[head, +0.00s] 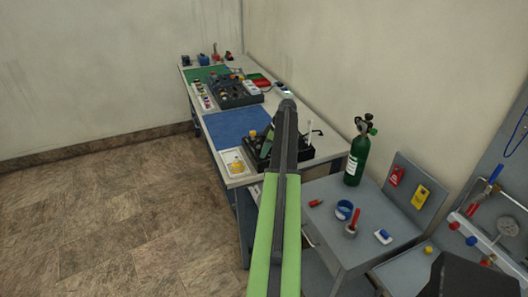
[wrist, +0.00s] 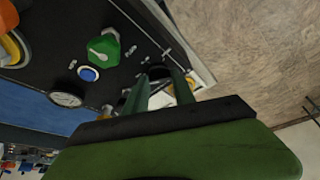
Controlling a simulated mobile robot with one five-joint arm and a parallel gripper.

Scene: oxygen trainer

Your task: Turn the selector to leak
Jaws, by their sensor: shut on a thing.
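In the wrist view a black panel (wrist: 120,20) carries a green knob (wrist: 103,47) with a pale pointer bar. White labels beside it are too small to read. My gripper (wrist: 158,80) is shut on a dark round knob (wrist: 158,72) at the panel's lower right, with a finger on either side. The fingers hide much of this knob, and its pointer setting does not show. I cannot tell which knob is the selector. In the head view the black trainer (head: 305,150) stands at the bench's near end, and my arm hides its middle and my gripper.
A blue button (wrist: 88,74) and a round gauge (wrist: 66,94) sit near the green knob. A blue mat (head: 240,125) lies beyond the trainer on the bench. A green cylinder (head: 357,155) stands on a grey table to the right. The floor left of the bench is clear.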

